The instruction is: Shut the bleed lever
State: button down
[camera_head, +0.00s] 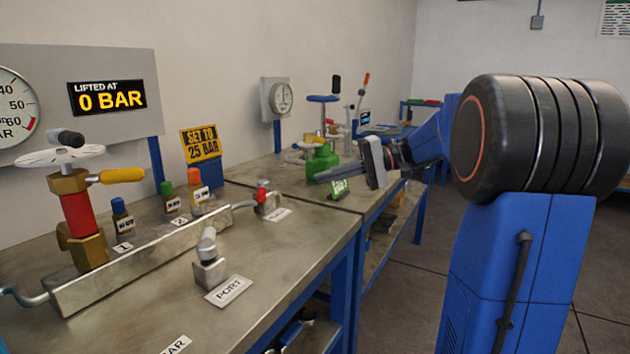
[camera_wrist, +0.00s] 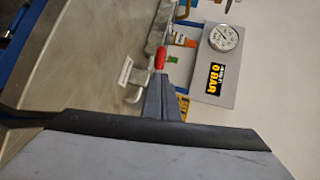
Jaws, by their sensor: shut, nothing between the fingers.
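A small lever with a red grip (camera_head: 262,191) stands on a metal fitting at the right end of the bench rail, beside a white label (camera_head: 275,215) too small to read; I take it for the bleed lever. In the wrist view the red grip (camera_wrist: 160,55) shows just past my fingertips. My gripper (camera_head: 318,177) is shut and empty, pointing left, to the right of the lever in the head view. Its closed fingers also show in the wrist view (camera_wrist: 160,80).
A red and brass valve (camera_head: 80,215) with a white handwheel and yellow handle stands at left. A port fitting (camera_head: 208,265) sits in front. The display (camera_head: 106,96) reads 0 BAR. A green vessel (camera_head: 322,158) stands behind my gripper.

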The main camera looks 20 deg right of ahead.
send_near(258, 194)
jog(key=w+a, duration=0.1)
jog(key=w+a+f, duration=0.1)
jog(key=a+f, duration=0.1)
jog(key=shift+w+a+f, duration=0.25)
jog(key=shift+w+a, duration=0.05)
jog(key=shift+w, duration=0.1)
jog(key=shift+s+a, duration=0.1)
jog(key=shift+a, duration=0.05)
jog(key=shift+s+a+m+t+h, duration=0.15)
jog(key=shift+a+m+t+h, duration=0.35)
jog(key=shift+m+t, duration=0.4)
jog(key=a+m+t+h, duration=0.1)
jog(key=a+m+t, duration=0.1)
jog(key=t, duration=0.1)
jog(key=shift+a+h, duration=0.1)
jog(key=shift+h, duration=0.2)
jog(key=shift+a+m, duration=0.15)
jog(key=shift+m, duration=0.25)
jog(key=shift+w+a, duration=0.35)
jog(key=shift+a, duration=0.55)
jog(key=shift+r, duration=0.1)
